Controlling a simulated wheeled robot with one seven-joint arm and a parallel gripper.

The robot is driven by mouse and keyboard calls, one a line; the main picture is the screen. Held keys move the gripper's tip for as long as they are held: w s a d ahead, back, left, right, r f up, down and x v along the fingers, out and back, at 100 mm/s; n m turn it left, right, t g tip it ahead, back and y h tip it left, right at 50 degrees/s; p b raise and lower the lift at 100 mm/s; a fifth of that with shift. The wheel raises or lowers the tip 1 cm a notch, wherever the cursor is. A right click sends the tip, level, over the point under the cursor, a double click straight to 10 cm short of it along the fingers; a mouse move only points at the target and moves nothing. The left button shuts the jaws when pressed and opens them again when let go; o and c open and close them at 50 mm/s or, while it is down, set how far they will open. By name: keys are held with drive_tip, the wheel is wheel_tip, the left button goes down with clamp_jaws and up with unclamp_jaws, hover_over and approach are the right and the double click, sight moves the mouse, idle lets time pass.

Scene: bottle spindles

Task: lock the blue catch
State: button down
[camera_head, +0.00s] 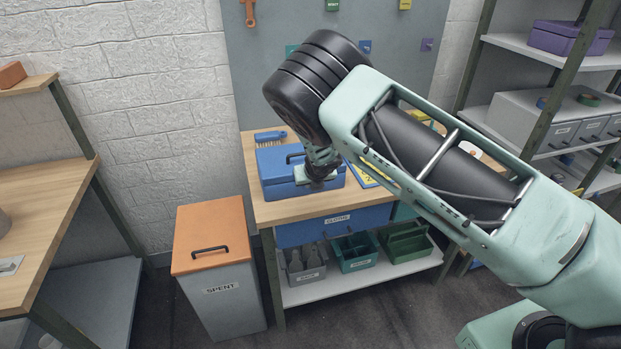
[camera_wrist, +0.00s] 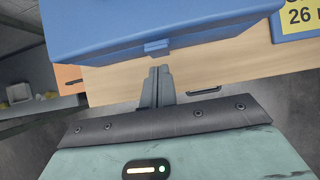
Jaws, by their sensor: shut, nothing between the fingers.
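A blue box (camera_head: 276,184) with a dark handle on its lid stands on the wooden workbench; it also fills the top of the wrist view (camera_wrist: 110,25). Its lid looks down. The blue catch (camera_wrist: 156,47) is a small tab on the box's near side in the wrist view. I cannot tell whether it is locked. In the head view my gripper hides it. My gripper (camera_wrist: 160,70) is shut and empty. Its fingertips are just below the catch in the wrist view, seemingly with a small gap. In the head view my gripper is at the box's front right.
The workbench (camera_head: 318,206) has a blue brush (camera_head: 270,136) behind the box and a yellow-and-blue sign (camera_head: 367,177) to its right. A grey SPENT bin (camera_head: 221,291) with an orange lid stands at the left. Several caddies sit on the shelf below.

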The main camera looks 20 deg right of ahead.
drive_tip(key=shift+r, duration=0.1)
drive_tip(key=shift+r+p, duration=0.6)
drive_tip(key=shift+r, duration=0.1)
drive_tip(key=shift+r, duration=0.1)
wheel_tip(320, 180, up, 9)
drive_tip(key=s+p, duration=0.2)
drive_tip(key=p, duration=0.5)
drive_tip(key=shift+s+r+p, duration=0.2)
drive_tip(key=shift+s+p, duration=0.05)
drive_tip(key=shift+p, duration=0.15)
